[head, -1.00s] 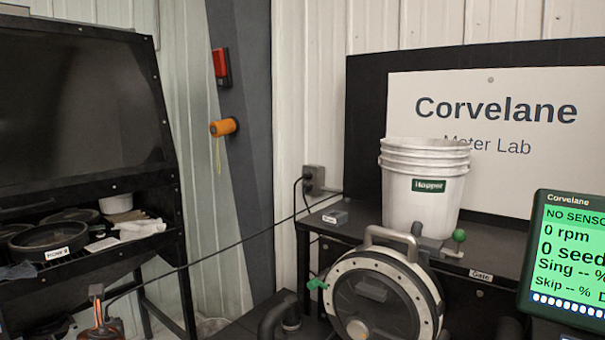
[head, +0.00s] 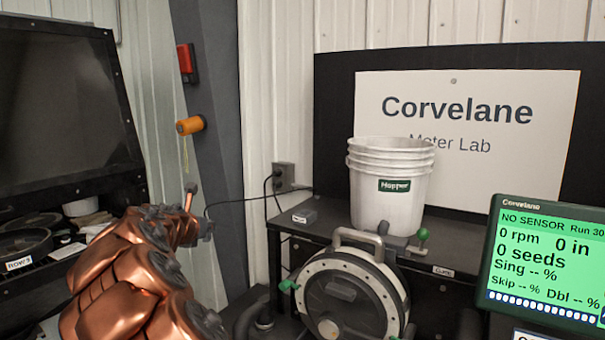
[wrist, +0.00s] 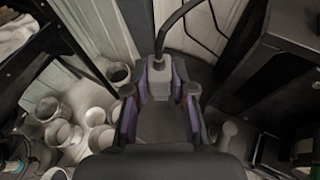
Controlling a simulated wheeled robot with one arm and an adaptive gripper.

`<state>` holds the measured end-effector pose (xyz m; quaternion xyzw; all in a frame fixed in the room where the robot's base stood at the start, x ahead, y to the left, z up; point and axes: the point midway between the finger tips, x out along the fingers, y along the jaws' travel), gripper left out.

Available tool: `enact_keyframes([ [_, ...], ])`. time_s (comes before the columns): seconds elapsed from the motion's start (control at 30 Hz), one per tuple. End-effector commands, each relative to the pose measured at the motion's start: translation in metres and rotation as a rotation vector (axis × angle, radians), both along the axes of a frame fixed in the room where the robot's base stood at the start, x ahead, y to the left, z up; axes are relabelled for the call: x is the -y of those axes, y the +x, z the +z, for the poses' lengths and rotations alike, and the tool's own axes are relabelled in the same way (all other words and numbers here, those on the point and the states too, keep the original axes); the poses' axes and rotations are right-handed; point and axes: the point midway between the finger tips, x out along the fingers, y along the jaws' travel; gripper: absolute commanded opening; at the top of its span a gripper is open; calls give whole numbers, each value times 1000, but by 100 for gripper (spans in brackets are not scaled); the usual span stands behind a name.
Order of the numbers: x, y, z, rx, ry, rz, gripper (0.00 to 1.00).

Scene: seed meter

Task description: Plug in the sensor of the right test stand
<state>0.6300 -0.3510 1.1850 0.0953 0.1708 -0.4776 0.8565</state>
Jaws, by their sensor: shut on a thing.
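My gripper (wrist: 160,108) is shut on a grey plug (wrist: 159,76), whose dark cable runs up out of the wrist view. The plug sits between the purple-lined fingers. In the head view, my copper arm is raised at the lower left, with the gripper end (head: 190,222) left of the bench and apart from it. The round seed meter (head: 348,295) stands at the bench front. The monitor (head: 545,265) at the right reads NO SENSOR. A small grey labelled box (head: 304,217) lies on the bench's left end. I cannot make out a matching socket.
A white hopper bucket (head: 392,185) stands on the dark bench (head: 330,232). A wall outlet (head: 284,176) with black cables is behind. A dark shelf rack (head: 70,175) stands at the left. Several pale round containers (wrist: 47,109) show below in the wrist view.

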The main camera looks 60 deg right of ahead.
Motion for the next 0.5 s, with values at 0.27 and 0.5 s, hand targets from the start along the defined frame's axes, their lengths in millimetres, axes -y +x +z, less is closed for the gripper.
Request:
enact_keyframes([
  [0.27,104,-65,60,7,0,-225,0],
  [0.5,173,-133,99,4,1,-403,0],
])
